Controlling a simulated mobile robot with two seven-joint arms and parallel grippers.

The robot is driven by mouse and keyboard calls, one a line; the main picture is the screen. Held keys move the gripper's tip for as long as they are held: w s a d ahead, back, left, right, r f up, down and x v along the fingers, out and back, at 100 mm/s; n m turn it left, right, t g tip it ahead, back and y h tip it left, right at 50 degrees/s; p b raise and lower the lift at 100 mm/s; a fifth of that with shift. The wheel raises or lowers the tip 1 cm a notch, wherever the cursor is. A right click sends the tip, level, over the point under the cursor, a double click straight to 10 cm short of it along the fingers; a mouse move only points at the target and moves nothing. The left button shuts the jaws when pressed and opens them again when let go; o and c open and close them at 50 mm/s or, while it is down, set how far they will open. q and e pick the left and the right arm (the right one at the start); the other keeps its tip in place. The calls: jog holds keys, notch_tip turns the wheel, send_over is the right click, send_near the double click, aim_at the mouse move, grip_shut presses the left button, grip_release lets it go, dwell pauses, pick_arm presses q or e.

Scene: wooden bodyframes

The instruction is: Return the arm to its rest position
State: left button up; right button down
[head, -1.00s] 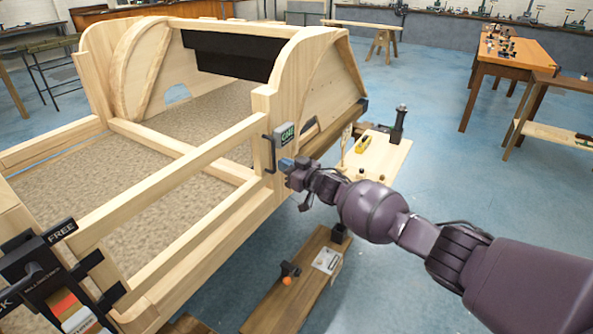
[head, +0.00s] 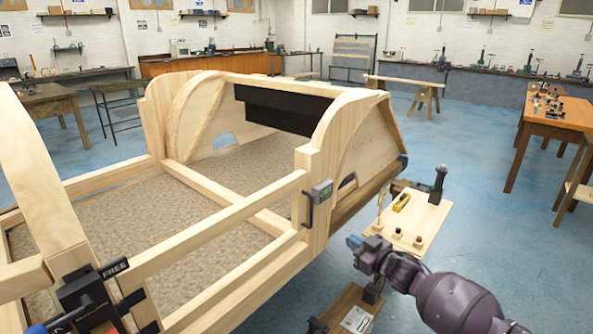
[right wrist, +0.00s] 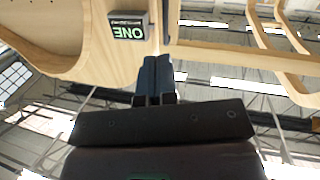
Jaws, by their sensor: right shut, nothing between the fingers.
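My right arm comes in from the lower right in the head view. Its gripper (head: 356,244) has blue fingertips and is in front of and below the wooden bodyframe's near corner post, apart from it and over the floor side. In the right wrist view the two fingers (right wrist: 154,78) are together with nothing between them. The small box marked ONE (right wrist: 127,27) on the bodyframe (right wrist: 85,55) shows past the fingers; in the head view this box (head: 322,190) sits on the post beside a black handle.
A small wooden board (head: 420,222) with a yellow item and a black post is just beyond the right gripper. A lower wooden board (head: 345,305) lies beneath. A black fixture marked FREE (head: 90,290) is at lower left. Blue floor (head: 480,210) is clear to the right.

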jog(key=s+a+r+n+t+h, duration=0.1)
jog(key=s+a+r+h, duration=0.1)
jog(key=s+a, duration=0.3)
jog(key=s+d+f+m+g+h, duration=0.1)
jog(key=s+f, duration=0.5)
jog(key=s, duration=0.6)
jog(key=s+d+f+m+g+h, duration=0.2)
jog(key=s+d+f+m+h, duration=0.2)
jog(key=s, duration=0.9)
jog(key=s+d+f+m+g+h, duration=0.1)
jog(key=s+d+f, duration=0.5)
jog(key=s, duration=0.6)
notch_tip(320, 180, down, 3)
jog(key=shift+s+r+m+g+h, duration=0.2)
jog(key=shift+m+g+h, duration=0.1)
jog(key=shift+m+h, duration=0.55)
